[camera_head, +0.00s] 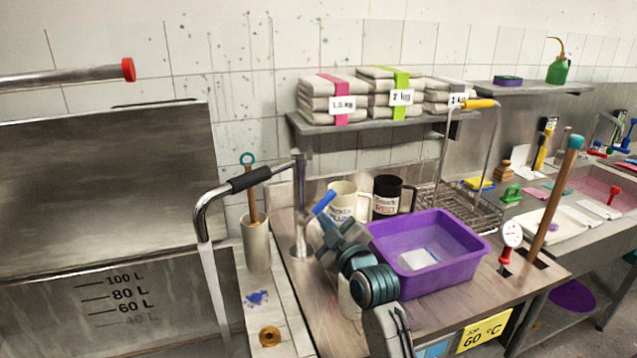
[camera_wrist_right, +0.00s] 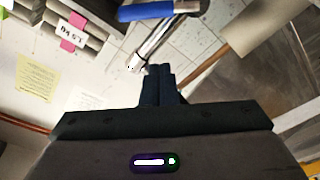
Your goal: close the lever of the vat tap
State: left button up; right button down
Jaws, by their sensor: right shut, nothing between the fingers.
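The vat tap has a metal post (camera_head: 299,215) and a swung-out spout with a black grip (camera_head: 250,180). A pale stream (camera_head: 213,290) hangs below the spout's end over the vat (camera_head: 90,300). The tap's blue lever (camera_head: 323,202) slants up beside the post. In the right wrist view, the blue lever (camera_wrist_right: 160,10) crosses the top, beyond my fingertips. My right gripper (camera_head: 327,236) is shut and empty, just below the lever in the head view; its shut fingers show in the wrist view (camera_wrist_right: 157,72). Contact with the lever cannot be told. My left gripper is out of view.
A purple basin (camera_head: 430,282) stands right of my right gripper, with two mugs (camera_head: 389,197) behind it. A wire basket (camera_head: 462,205) and a teal-topped stick (camera_head: 555,198) stand further right. A shelf (camera_head: 390,126) with folded cloth stacks is above. A grey cylinder (camera_head: 256,243) stands left of the post.

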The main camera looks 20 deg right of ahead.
aim_at(321, 202)
jog(key=w+r+p, duration=0.1)
jog(key=w, duration=0.2)
jog(key=w+p, duration=0.1)
jog(key=w, duration=0.2)
jog(key=w+a+r+p, duration=0.1)
jog(key=w, duration=0.2)
jog(key=shift+w+a+r+p, duration=0.1)
jog(key=shift+w+r+p, duration=0.05)
jog(key=shift+r+p, duration=0.2)
jog(key=shift+w+f, duration=0.15)
jog(key=shift+w, duration=0.35)
jog(key=d+f, duration=0.1)
jog(key=s+d+f+p, duration=0.1)
jog(key=shift+d+f, duration=0.3)
jog(key=shift+d, duration=0.1)
jog(key=shift+f, duration=0.1)
